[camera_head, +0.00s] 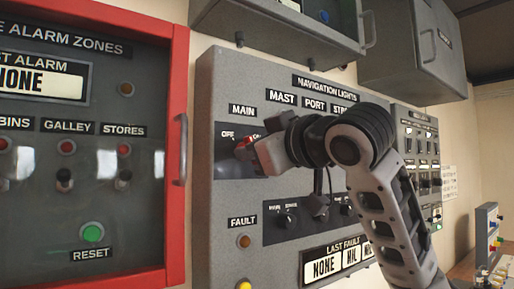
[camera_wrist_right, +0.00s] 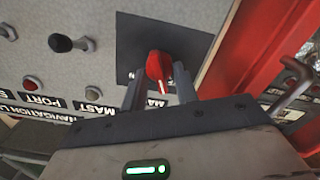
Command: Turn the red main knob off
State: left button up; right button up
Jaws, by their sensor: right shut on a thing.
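The red main knob (camera_wrist_right: 158,66) sits on a dark plate (camera_wrist_right: 190,45) on the grey navigation lights panel. My right gripper (camera_wrist_right: 159,86) is shut on the knob, with one finger on each side of it in the right wrist view. The knob's white pointer mark points toward the gripper body there. In the head view, my right gripper (camera_head: 258,156) reaches the panel under the MAIN label and hides most of the knob (camera_head: 243,146). The OFF mark (camera_head: 227,137) shows just left of it. My left gripper is not in view.
The red-framed alarm cabinet (camera_head: 178,80) with a handle (camera_head: 182,150) stands close left of the gripper. Other knobs (camera_head: 287,218) and a fault lamp (camera_head: 244,241) are below on the panel. Grey boxes (camera_head: 415,50) hang above.

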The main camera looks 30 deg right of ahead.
jog(key=shift+a+n, duration=0.1)
jog(key=shift+n, duration=1.9)
jog(key=o, duration=0.9)
jog(key=shift+o, duration=0.2)
pick_arm(q)
jog(key=b, duration=0.1)
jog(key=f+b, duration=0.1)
jog(key=b, duration=0.1)
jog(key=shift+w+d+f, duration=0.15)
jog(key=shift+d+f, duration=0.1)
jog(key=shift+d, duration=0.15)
pick_arm(e)
jog(key=s+d, duration=0.2)
jog(key=s, duration=1.4)
jog(key=shift+d, duration=0.15)
